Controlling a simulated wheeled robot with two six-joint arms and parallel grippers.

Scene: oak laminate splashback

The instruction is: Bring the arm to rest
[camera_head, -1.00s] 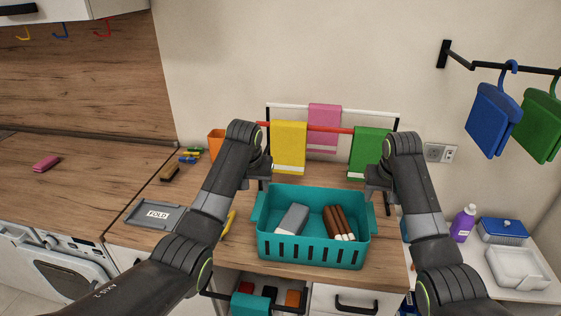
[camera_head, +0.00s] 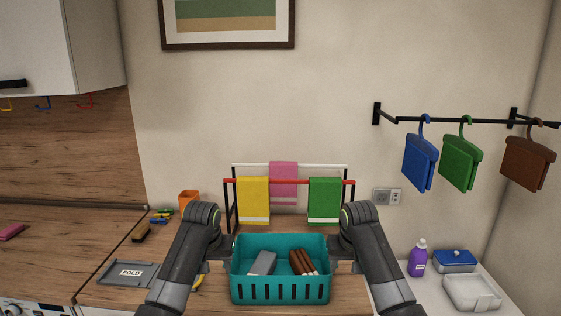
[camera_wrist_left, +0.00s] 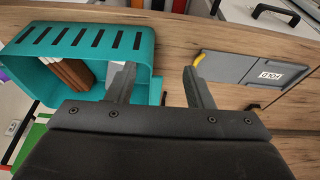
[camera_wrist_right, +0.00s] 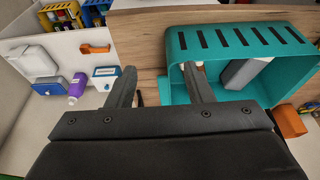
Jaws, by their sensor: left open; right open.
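My left gripper (camera_head: 224,252) is open beside the left end of the teal basket (camera_head: 279,291). My right gripper (camera_head: 338,252) is open beside its right end. In the left wrist view the basket's end (camera_wrist_left: 155,90) shows between and beyond the spread fingers. In the right wrist view the basket's end (camera_wrist_right: 167,90) likewise shows between them. I cannot tell whether any finger touches the basket. The basket stands upright on the wooden counter and holds a grey folded cloth (camera_head: 263,263) and brown folded cloths (camera_head: 301,262).
Behind the basket, a rack carries yellow (camera_head: 253,200), pink (camera_head: 283,180) and green (camera_head: 324,200) towels. A grey FOLD board (camera_head: 128,272) lies left. A purple bottle (camera_head: 417,258) and a blue box (camera_head: 454,260) stand right. Cloths hang on a wall rail (camera_head: 440,120).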

